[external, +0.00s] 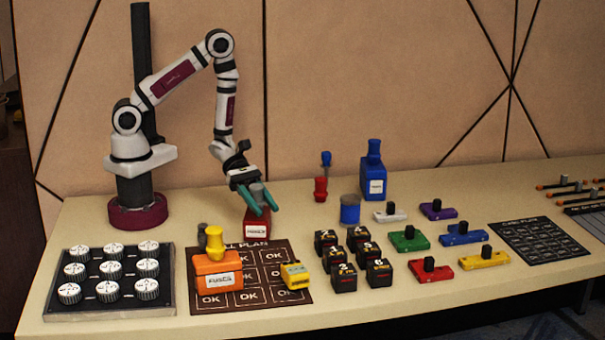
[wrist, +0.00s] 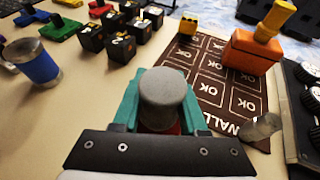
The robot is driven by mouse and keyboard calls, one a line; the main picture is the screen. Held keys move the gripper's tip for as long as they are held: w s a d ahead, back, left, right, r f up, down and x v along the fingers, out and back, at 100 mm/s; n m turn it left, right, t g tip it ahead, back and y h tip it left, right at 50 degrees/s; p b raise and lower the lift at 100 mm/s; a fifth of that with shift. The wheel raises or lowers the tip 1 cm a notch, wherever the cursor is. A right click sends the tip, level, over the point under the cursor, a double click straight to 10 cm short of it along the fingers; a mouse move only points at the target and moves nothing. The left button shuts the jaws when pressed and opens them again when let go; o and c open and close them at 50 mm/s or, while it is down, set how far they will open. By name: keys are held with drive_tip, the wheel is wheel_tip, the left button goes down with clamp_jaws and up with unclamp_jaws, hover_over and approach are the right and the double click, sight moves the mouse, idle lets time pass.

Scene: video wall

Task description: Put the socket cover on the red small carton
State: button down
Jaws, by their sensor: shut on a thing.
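The grey rounded cylinder, apparently the socket cover, (wrist: 164,95) is between the teal fingers of my gripper (wrist: 160,108), which is shut on it. In the external view the cover (external: 257,192) is upright right over the red small carton (external: 256,229). My gripper (external: 254,203) points down there, its fingers partly in front of the carton's top. I cannot tell whether the cover touches the carton. In the wrist view only a bit of red shows under the cover; the rest of the carton is hidden.
An orange carton (external: 218,271) with a yellow piece on top stands on the brown plan mat (external: 262,301). A smaller grey piece (external: 202,237) stands behind it. A knob panel (external: 110,281) is at left. Several black blocks (external: 343,277) and a blue can (external: 350,209) are at right.

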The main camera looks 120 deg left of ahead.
drive_tip(key=shift+f, duration=0.25)
drive_tip(key=shift+c, duration=2.2)
unclamp_jaws()
